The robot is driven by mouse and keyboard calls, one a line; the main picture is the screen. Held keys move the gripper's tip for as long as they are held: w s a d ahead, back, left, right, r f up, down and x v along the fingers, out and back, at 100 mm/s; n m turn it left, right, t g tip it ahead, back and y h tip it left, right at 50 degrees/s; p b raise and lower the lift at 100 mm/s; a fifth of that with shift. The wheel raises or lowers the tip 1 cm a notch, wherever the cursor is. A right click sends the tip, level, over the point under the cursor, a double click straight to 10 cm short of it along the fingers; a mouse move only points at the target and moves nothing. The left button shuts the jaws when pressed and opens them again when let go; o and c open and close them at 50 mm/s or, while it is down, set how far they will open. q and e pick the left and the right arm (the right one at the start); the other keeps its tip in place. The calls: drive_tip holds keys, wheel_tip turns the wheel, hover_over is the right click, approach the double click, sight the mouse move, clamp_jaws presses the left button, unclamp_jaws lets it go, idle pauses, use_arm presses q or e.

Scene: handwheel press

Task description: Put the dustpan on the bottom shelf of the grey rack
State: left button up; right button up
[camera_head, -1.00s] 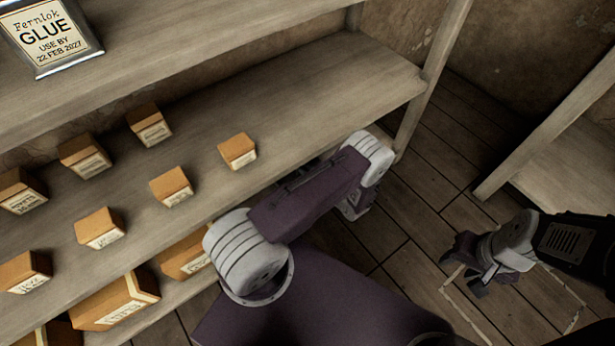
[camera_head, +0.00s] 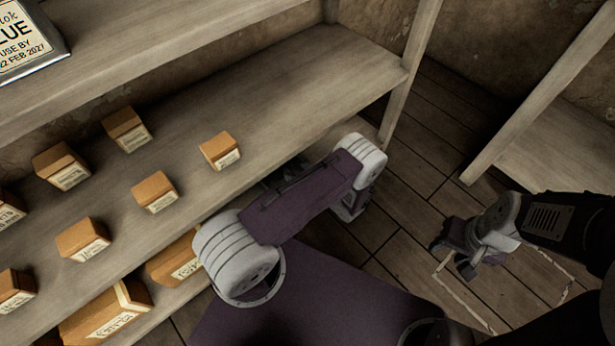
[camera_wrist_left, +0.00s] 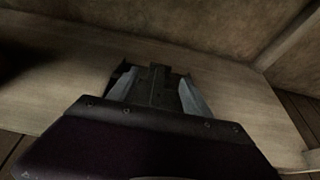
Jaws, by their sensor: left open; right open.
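The grey rack (camera_head: 300,95) fills the left of the head view. Its bottom shelf (camera_head: 185,298) shows below the middle shelf, mostly hidden by my left arm. My left gripper (camera_head: 284,172) reaches in under the middle shelf's edge and is partly hidden by my arm. In the left wrist view its open fingers (camera_wrist_left: 160,92) are over a bare pale board (camera_wrist_left: 240,95), with nothing clearly between them. My right gripper (camera_head: 452,258) is open and empty above the floor at the right. I cannot make out a dustpan in either view.
Several small orange boxes (camera_head: 155,191) stand on the middle shelf, and larger ones (camera_head: 106,314) on the bottom shelf. A rack post (camera_head: 408,75) stands at the right end. Another shelf unit (camera_head: 560,165) is at the right. A pale outline (camera_head: 463,303) marks the wooden floor.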

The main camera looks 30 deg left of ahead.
use_arm(q)
drive_tip(key=p+v, duration=0.3)
drive_tip(key=v, duration=0.6)
drive_tip(key=s+r+n+g+h, duration=0.1)
drive_tip(key=s+r+n+h, duration=0.2)
drive_tip(key=r+n, duration=0.4)
drive_tip(key=s+d+r+n+g+h, duration=0.1)
drive_tip(key=s+r+n+h, duration=0.3)
drive_tip(key=r+n, duration=0.3)
drive_tip(key=s+d+r+n+g+h, duration=0.1)
drive_tip(key=s+r+n+g+h, duration=0.1)
drive_tip(key=s+r+n+h, duration=0.2)
wheel_tip(320, 180, up, 4)
drive_tip(key=n+h, duration=0.1)
drive_tip(key=n, duration=0.4)
drive_tip(key=shift+s+f+h, duration=0.2)
drive_tip(key=shift+s+h, duration=0.05)
drive_tip(key=shift+h, duration=0.05)
drive_tip(key=shift+r, duration=0.15)
wheel_tip(320, 180, up, 46)
drive_tip(key=p, duration=4.6)
drive_tip(key=shift+r, duration=0.15)
